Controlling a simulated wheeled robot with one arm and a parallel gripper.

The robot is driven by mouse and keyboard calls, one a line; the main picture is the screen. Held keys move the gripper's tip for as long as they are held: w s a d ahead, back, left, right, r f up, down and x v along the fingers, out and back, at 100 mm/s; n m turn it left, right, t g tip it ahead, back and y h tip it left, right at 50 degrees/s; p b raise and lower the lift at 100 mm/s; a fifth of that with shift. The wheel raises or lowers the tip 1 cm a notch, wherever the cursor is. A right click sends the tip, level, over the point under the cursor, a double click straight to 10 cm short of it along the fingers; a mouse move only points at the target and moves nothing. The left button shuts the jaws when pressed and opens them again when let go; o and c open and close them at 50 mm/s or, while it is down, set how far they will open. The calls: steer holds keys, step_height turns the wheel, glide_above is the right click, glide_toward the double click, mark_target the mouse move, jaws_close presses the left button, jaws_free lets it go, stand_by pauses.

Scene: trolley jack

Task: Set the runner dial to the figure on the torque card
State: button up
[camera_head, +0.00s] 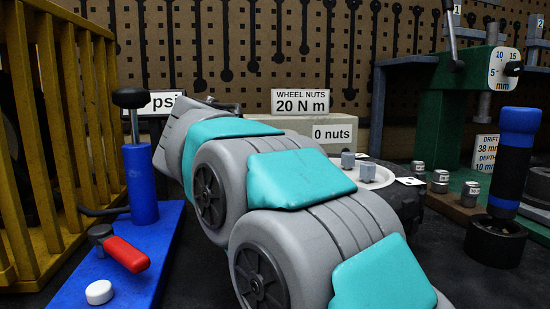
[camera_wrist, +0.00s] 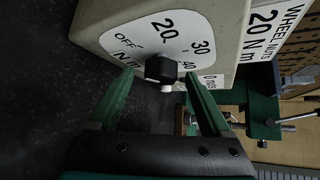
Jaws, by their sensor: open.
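The torque card (camera_head: 300,102) reads "WHEEL NUTS 20 N m" and stands on the beige runner box (camera_head: 262,124); it also shows in the wrist view (camera_wrist: 268,28). My arm hides the gripper and dial in the head view.
A blue jack (camera_head: 142,185) with a red-handled lever stands left, by a yellow cage (camera_head: 50,130).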

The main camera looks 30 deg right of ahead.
steer(key=shift+w+d+f, duration=0.15)
steer(key=shift+w+d, duration=0.05)
steer(key=shift+d, duration=0.15)
steer(key=shift+c, duration=0.3)
jaws_close()
steer(key=shift+a, duration=0.1)
steer(key=shift+s+d+r+m+t+y, duration=0.1)
steer(key=shift+d+m+t+y, duration=0.1)
steer(key=shift+m+y, duration=0.95)
steer(key=shift+d+r+m+t+y, duration=0.15)
steer(key=shift+m+y, duration=0.45)
steer(key=shift+y, duration=1.2)
steer(key=shift+s+d+r+m+t+y, duration=0.1)
steer(key=shift+d+m+t+y, duration=0.1)
steer(key=shift+m+y, duration=0.95)
steer(key=shift+y, duration=0.5)
